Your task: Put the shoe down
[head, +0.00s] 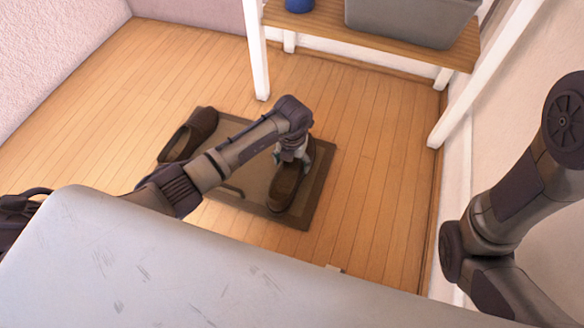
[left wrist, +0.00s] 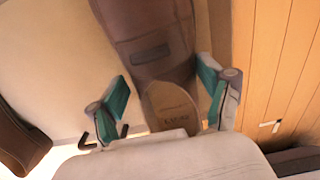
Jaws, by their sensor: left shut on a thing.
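A brown shoe (head: 284,188) is at the right part of the dark-edged mat (head: 318,183) on the floor in the head view. My left gripper (head: 291,152) reaches down from above and is shut on this shoe. In the left wrist view the shoe (left wrist: 150,50) lies between the two teal-padded fingers of the left gripper (left wrist: 165,100), with its tan insole showing. I cannot tell whether its sole touches the mat. A second brown shoe (head: 190,135) is at the mat's left edge; part of it also shows in the left wrist view (left wrist: 20,140). My right gripper is out of view.
A shelf (head: 320,22) with white legs stands behind, holding a grey bin (head: 410,18) and a blue item (head: 299,5). A wall is close on the right. Wooden floor (head: 370,130) is clear around the mat.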

